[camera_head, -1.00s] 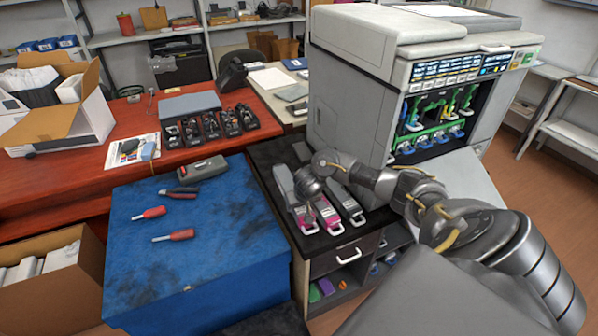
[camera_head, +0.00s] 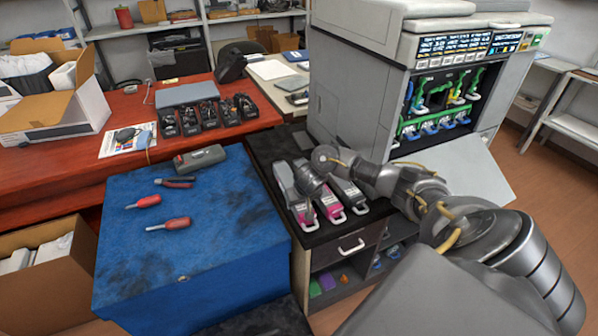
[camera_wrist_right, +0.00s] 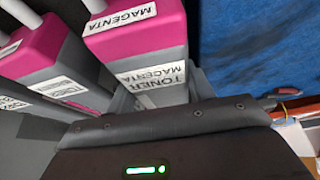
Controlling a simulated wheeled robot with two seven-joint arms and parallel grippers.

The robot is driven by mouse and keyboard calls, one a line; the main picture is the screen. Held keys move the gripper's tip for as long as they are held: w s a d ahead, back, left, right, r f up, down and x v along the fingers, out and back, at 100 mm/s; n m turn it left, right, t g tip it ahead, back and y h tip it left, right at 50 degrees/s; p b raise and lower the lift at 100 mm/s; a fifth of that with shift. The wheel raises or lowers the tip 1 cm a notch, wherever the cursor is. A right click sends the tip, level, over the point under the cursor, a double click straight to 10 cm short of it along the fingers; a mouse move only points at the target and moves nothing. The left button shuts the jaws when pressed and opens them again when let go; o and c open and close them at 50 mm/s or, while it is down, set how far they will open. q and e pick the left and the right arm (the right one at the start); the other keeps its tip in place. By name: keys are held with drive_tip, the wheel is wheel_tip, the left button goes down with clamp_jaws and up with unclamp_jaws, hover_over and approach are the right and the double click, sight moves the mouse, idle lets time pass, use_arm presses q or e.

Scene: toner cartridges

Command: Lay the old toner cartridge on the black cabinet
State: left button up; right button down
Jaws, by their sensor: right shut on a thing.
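Three toner cartridges lie side by side on the black cabinet (camera_head: 268,150). The leftmost (camera_head: 301,213) has a grey body and a magenta end. The middle one (camera_head: 329,206) is also magenta-ended, and the right one (camera_head: 351,194) is dark grey. My right gripper (camera_head: 310,186) is over the leftmost cartridge. In the wrist view my right gripper (camera_wrist_right: 163,95) is shut on that magenta toner cartridge (camera_wrist_right: 140,35), whose label reads TONER MAGENTA. The middle cartridge (camera_wrist_right: 48,60) is beside it, apart. I cannot tell whether the held cartridge touches the cabinet top. My left gripper is not in view.
The open printer (camera_head: 360,90) stands behind the cabinet, its front door (camera_head: 465,180) lowered. A blue cloth-covered table (camera_head: 200,240) at left bears two screwdrivers, pliers and a grey device. A red desk (camera_head: 75,165) holds several black parts.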

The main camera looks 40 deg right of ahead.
drive_tip(key=shift+f, duration=0.15)
drive_tip(key=shift+f, duration=0.4)
drive_tip(key=shift+c, duration=2.4)
unclamp_jaws()
drive_tip(key=p+v, duration=0.3)
drive_tip(key=v, duration=0.6)
drive_tip(key=shift+r, duration=0.25)
drive_tip(key=shift+s+a+r+p, duration=0.1)
drive_tip(key=shift+s+r+p, duration=0.35)
drive_tip(key=shift+r, duration=0.15)
drive_tip(key=shift+w, duration=0.1)
